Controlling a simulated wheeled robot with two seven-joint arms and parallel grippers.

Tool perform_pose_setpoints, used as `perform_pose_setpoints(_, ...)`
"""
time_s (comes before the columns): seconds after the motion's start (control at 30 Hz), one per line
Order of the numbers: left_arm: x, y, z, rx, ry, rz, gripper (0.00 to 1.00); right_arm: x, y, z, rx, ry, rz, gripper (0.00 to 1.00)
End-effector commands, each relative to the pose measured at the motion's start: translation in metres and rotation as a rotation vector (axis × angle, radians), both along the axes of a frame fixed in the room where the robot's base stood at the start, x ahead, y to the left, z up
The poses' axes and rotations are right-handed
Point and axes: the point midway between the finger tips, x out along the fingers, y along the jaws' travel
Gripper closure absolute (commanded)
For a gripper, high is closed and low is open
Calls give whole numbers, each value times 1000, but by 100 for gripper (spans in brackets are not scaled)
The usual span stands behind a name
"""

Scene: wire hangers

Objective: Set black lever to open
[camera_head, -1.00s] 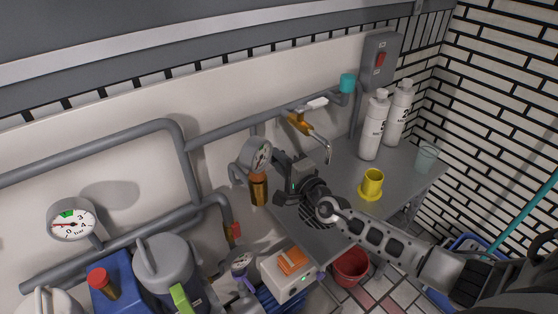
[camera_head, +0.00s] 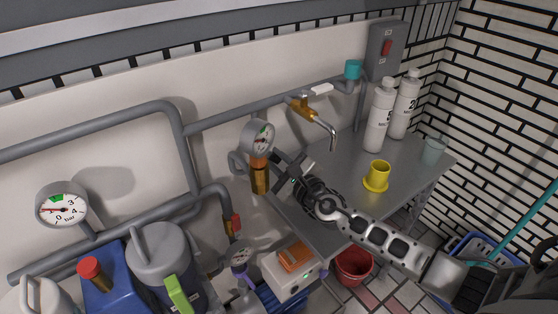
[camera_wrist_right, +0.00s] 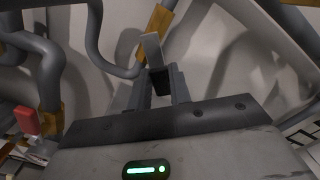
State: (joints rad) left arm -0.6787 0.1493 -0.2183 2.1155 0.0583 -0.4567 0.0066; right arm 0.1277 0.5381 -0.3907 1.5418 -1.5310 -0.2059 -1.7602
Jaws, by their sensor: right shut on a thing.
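The black lever (camera_wrist_right: 160,82) shows in the right wrist view as a short dark piece between my right gripper's fingers, with a pale grey part just beyond it. My right gripper (camera_wrist_right: 158,90) is shut on it. In the head view, my right gripper (camera_head: 281,163) is beside the copper-coloured valve body (camera_head: 260,177) under a round gauge (camera_head: 262,137). There the gripper hides the lever, and I cannot tell its exact angle. My left gripper is not in view.
A grey sink counter (camera_head: 345,185) holds a yellow cup (camera_head: 377,176) and white bottles (camera_head: 379,118). A brass tap (camera_head: 312,112) reaches over it. A red-handled valve (camera_head: 235,225) and an orange-topped box (camera_head: 294,260) are below. A red bucket (camera_head: 353,266) stands on the floor.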

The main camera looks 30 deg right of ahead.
Motion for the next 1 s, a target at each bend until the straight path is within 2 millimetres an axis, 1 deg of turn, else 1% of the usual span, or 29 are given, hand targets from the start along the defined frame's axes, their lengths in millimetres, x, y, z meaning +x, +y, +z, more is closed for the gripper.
perform_pose_setpoints(0.03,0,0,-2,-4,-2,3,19,-1,1,-4,47,8,-1,100)
perform_pose_setpoints(0.3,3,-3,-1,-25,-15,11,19,-2,9,-8,300,44,-2,100)
perform_pose_setpoints(0.6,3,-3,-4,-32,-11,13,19,-3,18,-11,536,78,-2,100)
perform_pose_setpoints(0.8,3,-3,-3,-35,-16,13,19,-4,21,-11,640,92,-2,100)
perform_pose_setpoints(1.0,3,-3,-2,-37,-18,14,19,-4,23,-11,698,100,-2,100)
